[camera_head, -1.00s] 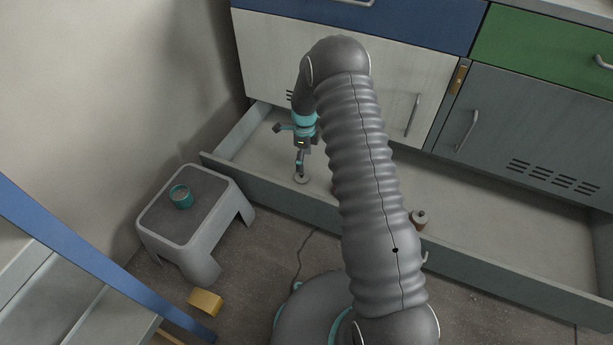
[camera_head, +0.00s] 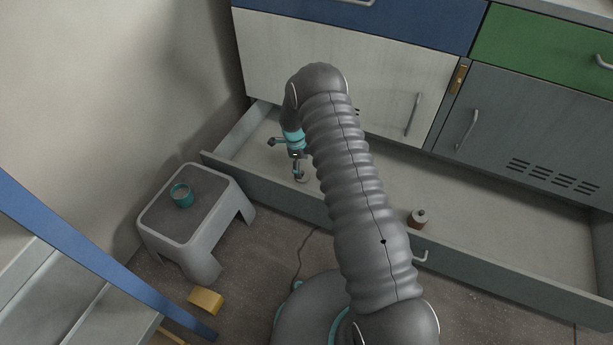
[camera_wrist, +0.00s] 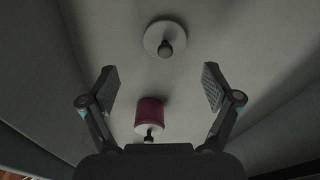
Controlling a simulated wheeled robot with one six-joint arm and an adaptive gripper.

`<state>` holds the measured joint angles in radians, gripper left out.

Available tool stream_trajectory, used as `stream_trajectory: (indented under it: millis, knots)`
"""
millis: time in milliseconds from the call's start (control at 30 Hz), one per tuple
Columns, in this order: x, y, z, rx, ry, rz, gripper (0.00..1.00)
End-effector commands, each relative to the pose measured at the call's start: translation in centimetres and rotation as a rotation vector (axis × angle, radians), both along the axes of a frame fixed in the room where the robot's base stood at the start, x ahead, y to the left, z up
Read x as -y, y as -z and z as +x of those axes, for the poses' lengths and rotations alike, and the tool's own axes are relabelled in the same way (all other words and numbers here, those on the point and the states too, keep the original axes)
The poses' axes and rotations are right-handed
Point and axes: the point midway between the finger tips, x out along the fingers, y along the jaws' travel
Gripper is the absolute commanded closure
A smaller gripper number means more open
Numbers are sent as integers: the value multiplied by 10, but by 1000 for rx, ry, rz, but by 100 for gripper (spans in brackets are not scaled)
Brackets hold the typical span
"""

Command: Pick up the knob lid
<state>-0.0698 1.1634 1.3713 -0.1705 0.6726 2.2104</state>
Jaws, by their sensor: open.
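The knob lid (camera_wrist: 153,37), a pale round disc with a dark knob, lies flat in the open drawer. In the wrist view it is at the top centre, beyond the fingertips. In the head view the lid (camera_head: 302,179) shows near the drawer's front wall, partly hidden by my gripper (camera_head: 298,168), which is just above it. In the wrist view my gripper (camera_wrist: 160,88) has its two fingers spread wide with nothing between the tips. A maroon cylinder (camera_wrist: 151,110) with a pale disc and small knob at one end shows between the finger bases.
The open drawer (camera_head: 480,265) has walls around the lid. A dark red knobbed jar (camera_head: 417,220) stands in it to the right. A grey stool (camera_head: 160,222) with a teal cup (camera_head: 182,197) is left of the drawer. A yellow block (camera_head: 205,301) lies on the floor.

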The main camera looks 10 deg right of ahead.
Motion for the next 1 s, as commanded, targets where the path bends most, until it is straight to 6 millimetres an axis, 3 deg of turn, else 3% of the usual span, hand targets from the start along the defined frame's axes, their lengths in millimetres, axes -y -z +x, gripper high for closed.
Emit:
stream_trajectory:
  millis: [333,667,733,900,1000]
  knots:
    - [2,42,4,-1,0,0,12]
    - [3,50,4,1,-1,0,12]
    - [3,50,4,1,-1,0,21]
    - [3,50,4,0,-1,0,64]
    - [3,51,4,0,-1,0,68]
